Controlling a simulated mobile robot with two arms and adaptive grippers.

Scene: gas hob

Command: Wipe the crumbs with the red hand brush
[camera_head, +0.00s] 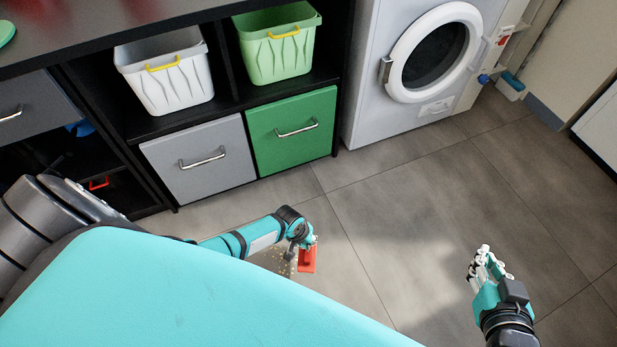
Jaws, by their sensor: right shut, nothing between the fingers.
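The red hand brush (308,259) is at the end of my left arm, low over the grey tiled floor. My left gripper (304,240) is at the brush's top end and appears shut on it; the fingers are small and partly hidden. Pale crumbs (279,260) lie scattered on the floor just left of the brush, partly hidden by my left arm and my turquoise body. I cannot tell whether the brush touches the floor. My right gripper (481,262) is shut and empty, well to the right over bare floor.
A dark shelf unit stands at the back left, with a grey drawer (200,162), a green drawer (293,130), a white basket (168,78) and a green basket (279,47). A white washing machine (376,105) stands right of it. The floor (420,200) between and right of my arms is clear.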

